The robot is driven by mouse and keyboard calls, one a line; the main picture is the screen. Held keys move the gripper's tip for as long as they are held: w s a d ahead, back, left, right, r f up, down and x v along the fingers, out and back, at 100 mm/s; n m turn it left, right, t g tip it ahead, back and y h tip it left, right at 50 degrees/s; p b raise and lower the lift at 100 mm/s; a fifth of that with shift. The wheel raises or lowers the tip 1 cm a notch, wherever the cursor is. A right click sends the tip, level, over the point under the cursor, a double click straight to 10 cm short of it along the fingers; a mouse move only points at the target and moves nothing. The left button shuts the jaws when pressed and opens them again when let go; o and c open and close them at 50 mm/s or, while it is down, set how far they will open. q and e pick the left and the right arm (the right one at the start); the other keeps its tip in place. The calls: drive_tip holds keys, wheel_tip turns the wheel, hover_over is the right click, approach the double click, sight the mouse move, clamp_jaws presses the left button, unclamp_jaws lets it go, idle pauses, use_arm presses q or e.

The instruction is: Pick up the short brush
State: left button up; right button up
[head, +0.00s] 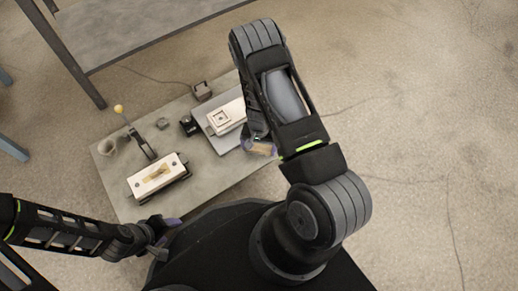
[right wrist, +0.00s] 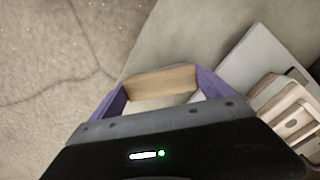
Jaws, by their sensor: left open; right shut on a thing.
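A tan wooden piece, which I take to be the short brush (right wrist: 158,81), sits between the purple fingers of my right gripper (right wrist: 160,92) in the right wrist view. The gripper is shut on it. In the head view my right gripper (head: 262,147) is at the right edge of the low table, and a little tan shows between its fingers. Bristles cannot be made out. My left gripper (head: 163,236) has purple fingertips and is open and empty by the table's near edge, partly hidden by my own body.
On the grey table (head: 215,170) stand a pale mould box (head: 150,183) at the front and another pale box (head: 225,117) on a grey plate.

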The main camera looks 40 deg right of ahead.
sight(259, 148)
drive_tip(key=shift+r, duration=0.1)
wheel_tip(259, 148, up, 10)
drive_tip(key=p, duration=0.4)
drive_tip(key=shift+p, duration=0.4)
